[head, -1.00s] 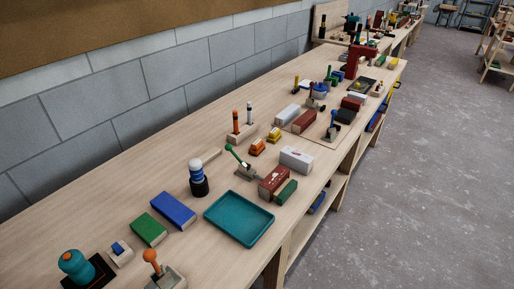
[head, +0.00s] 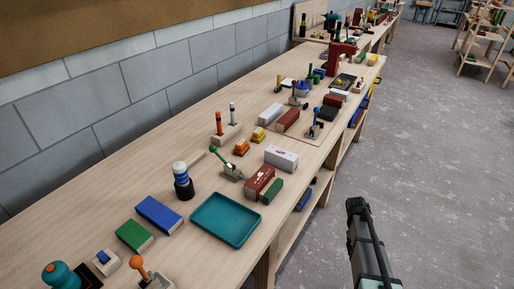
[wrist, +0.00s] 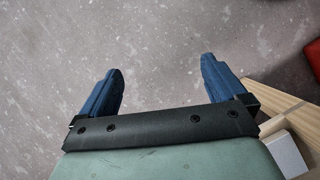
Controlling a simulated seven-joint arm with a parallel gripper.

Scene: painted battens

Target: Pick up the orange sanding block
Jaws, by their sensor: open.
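The orange sanding block (head: 241,148) is a small orange piece on the workbench in the head view. It sits in front of a similar yellow piece (head: 259,134) and to the left of the white box. My gripper (wrist: 161,82) is open and empty in the wrist view, its two blue fingers wide apart over bare floor. In the head view a dark part of my arm shows at the lower right, off the bench's front side and well apart from the block. The block is not in the wrist view.
Near the block stand a green-knobbed lever (head: 228,168), a wooden holder with two upright pegs (head: 226,135), a white box (head: 281,157) and a red-brown box (head: 259,182). A teal tray (head: 226,222) lies nearer. Grey floor (head: 420,150) is open on the right.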

